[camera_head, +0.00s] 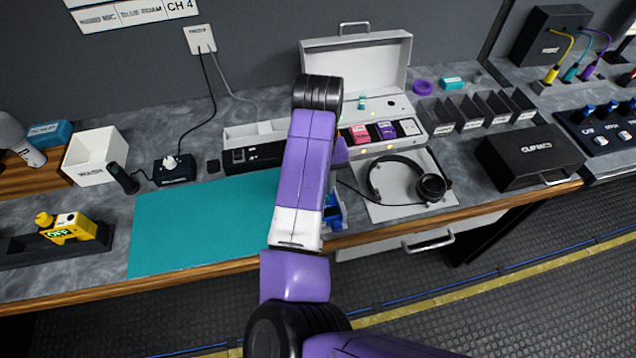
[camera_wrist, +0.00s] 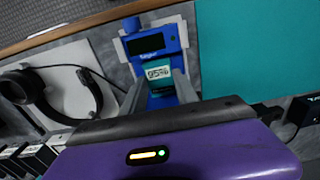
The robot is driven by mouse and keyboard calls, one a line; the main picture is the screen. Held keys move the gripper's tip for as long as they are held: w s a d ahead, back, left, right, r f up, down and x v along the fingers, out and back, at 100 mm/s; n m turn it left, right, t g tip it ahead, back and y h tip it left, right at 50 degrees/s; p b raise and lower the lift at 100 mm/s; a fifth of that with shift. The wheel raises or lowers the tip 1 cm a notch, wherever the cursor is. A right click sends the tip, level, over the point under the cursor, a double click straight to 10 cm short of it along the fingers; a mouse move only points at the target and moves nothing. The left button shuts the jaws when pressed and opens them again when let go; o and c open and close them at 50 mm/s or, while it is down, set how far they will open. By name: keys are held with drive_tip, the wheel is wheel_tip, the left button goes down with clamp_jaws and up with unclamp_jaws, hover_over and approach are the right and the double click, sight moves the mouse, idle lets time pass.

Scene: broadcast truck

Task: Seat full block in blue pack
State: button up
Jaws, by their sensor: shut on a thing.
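The blue pack (camera_wrist: 152,40) lies on the grey worktop near its front edge in the wrist view, with a dark screen on its face. In the head view only a blue sliver of it (camera_head: 334,217) shows beside my arm. My gripper (camera_wrist: 160,86) is shut on a teal block with a white "95%" label (camera_wrist: 158,73). The block lies between my fingers, at the near part of the blue pack and in line with it. I cannot tell how deep the block sits in the pack. In the head view my arm hides my gripper and the block.
A teal mat (camera_head: 190,225) lies left of my arm. Headphones (camera_head: 430,186) lie on a light pad to the right. Behind stands an open white case (camera_head: 352,62) with pink and purple packs. A white bin (camera_head: 95,157) and a yellow device (camera_head: 70,229) are at left.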

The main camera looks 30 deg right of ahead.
drive_tip(key=shift+f+b, duration=0.3)
drive_tip(key=shift+f, duration=0.45)
drive_tip(key=o, duration=1.2)
drive_tip(key=shift+r, duration=0.15)
wheel_tip(320, 180, up, 8)
drive_tip(key=shift+f+p, duration=0.25)
drive_tip(key=shift+p, duration=0.05)
